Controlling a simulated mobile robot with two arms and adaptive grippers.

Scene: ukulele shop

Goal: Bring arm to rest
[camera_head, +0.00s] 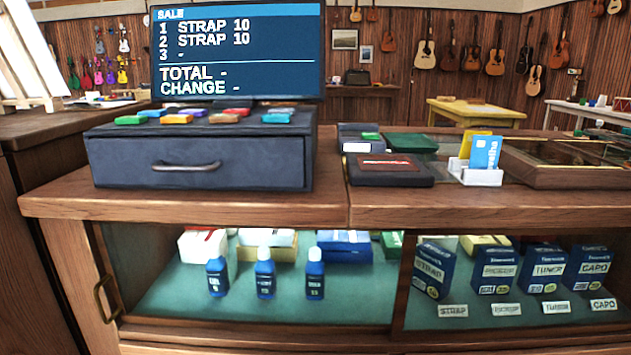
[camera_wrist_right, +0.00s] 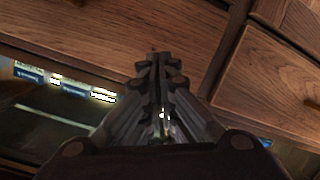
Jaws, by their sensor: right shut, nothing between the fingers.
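My right gripper (camera_wrist_right: 155,75) shows in the right wrist view, with its dark fingers together and nothing between them. It points toward brown wooden panels (camera_wrist_right: 170,30) of furniture, and I see no contact with them. Neither of my arms shows in the head view. My left gripper is out of sight.
A wooden counter (camera_head: 190,204) with a glass front stands before me, with boxes and bottles inside. On it are a dark cash drawer (camera_head: 200,160), a sale screen (camera_head: 238,50), a white card holder (camera_head: 478,175) and a wooden display case (camera_head: 570,178). Ukuleles hang behind.

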